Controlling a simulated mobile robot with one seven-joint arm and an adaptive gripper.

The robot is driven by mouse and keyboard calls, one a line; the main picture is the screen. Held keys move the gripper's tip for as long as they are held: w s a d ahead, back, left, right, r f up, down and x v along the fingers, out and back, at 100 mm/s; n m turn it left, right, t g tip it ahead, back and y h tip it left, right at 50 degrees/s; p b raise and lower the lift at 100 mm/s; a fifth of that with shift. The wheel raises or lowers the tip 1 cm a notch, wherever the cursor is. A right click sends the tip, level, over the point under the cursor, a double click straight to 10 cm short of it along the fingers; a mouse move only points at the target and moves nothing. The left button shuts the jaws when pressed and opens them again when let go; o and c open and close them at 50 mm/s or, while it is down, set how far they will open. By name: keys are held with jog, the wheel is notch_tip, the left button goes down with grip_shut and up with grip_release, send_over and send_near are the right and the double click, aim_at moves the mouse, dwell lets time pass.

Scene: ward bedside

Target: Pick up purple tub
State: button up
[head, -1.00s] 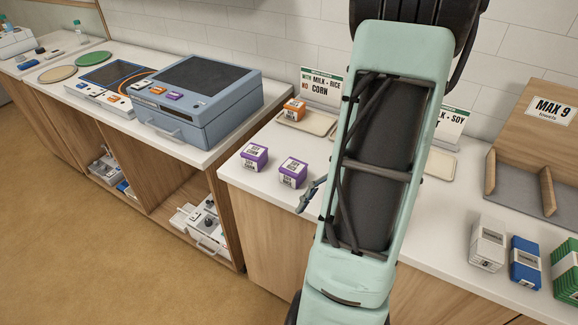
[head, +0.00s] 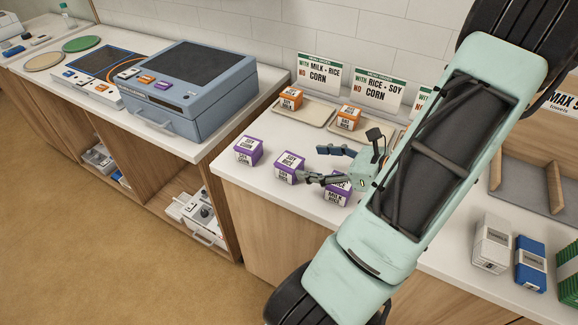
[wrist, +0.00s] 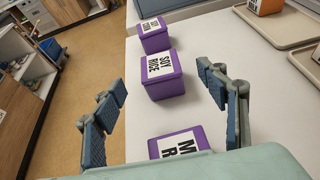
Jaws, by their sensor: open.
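Three purple tubs with white labels stand in a slanting row on the white counter. The left tub (head: 248,150) is apart. The middle tub (head: 289,168), labelled soy and rice, also shows in the wrist view (wrist: 165,86). The right tub (head: 338,197), with "milk" on its label, is partly covered by my gripper in the head view and cut off at the bottom of the wrist view (wrist: 176,147). My gripper (head: 314,164) is open and empty, its fingers pointing towards the middle tub. In the wrist view that tub appears ahead between the fingertips.
Beige trays (head: 305,112) stand behind, with orange tubs (head: 291,98) on two of them and menu cards (head: 319,77) at the wall. A blue case (head: 190,95) stands left across a gap. White (head: 491,246) and blue packs (head: 530,262) stand at right.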

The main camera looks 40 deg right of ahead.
aim_at(288, 160)
jog(key=x, duration=0.7)
jog(key=shift+s+f+p, duration=0.15)
jog(key=shift+f+p, duration=0.05)
jog(key=shift+p, duration=0.15)
jog(key=c, duration=1.2)
jog(key=shift+c, duration=1)
jog(key=shift+r, duration=0.2)
